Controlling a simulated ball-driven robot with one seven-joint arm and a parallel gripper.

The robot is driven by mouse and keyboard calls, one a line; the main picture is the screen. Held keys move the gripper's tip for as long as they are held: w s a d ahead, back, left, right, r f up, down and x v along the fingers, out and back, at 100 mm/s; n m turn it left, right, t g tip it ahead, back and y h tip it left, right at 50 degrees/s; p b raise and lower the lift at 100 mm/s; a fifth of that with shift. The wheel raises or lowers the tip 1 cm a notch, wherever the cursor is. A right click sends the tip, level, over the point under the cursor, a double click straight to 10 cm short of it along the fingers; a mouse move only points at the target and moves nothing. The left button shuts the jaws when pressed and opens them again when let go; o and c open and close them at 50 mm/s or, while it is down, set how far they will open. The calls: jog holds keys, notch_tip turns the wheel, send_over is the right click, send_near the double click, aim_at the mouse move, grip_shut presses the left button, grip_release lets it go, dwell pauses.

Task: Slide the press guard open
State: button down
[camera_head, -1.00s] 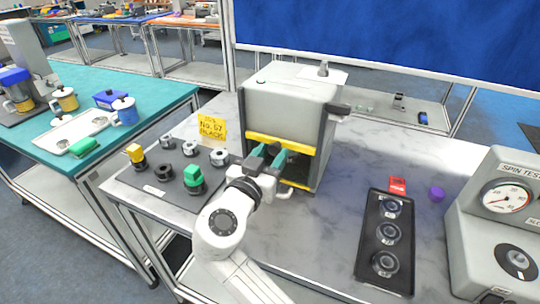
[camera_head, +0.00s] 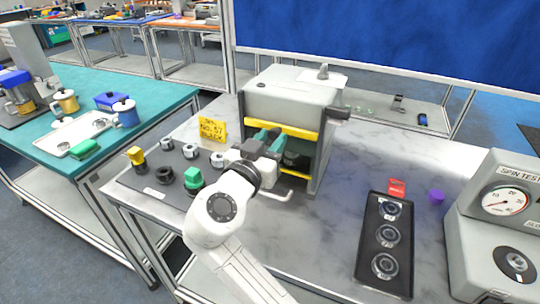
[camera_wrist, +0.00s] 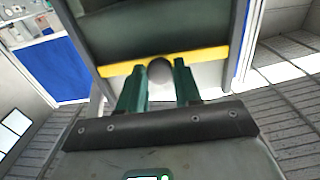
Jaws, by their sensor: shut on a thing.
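The press (camera_head: 292,92) is a grey box on the marble-like bench top, with dark side posts. Two yellow bars cross its front, an upper one (camera_head: 285,126) and a lower one partly behind my gripper. My gripper (camera_head: 268,140) is at the press front, its green fingers pointing into it. In the wrist view, my gripper (camera_wrist: 159,80) has a finger on each side of a dark round knob (camera_wrist: 159,70), in front of a yellow bar (camera_wrist: 210,58). It is shut on this knob. The press opening shows dark below the bars; its inside is partly hidden.
A dark mat (camera_head: 150,187) with several small parts and a yellow sign (camera_head: 212,130) lie left of the press. A black tray (camera_head: 372,268) with round parts, a purple piece (camera_head: 436,195) and a gauge machine (camera_head: 500,230) are to the right.

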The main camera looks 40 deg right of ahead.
notch_tip(320, 180, up, 6)
jog(key=shift+p, duration=0.35)
jog(key=c, duration=0.8)
grip_release()
jog(key=shift+a, duration=0.15)
jog(key=b+v, duration=0.2)
jog(key=v, duration=0.8)
jog(key=shift+s+a, duration=0.15)
jog(key=shift+a, duration=0.1)
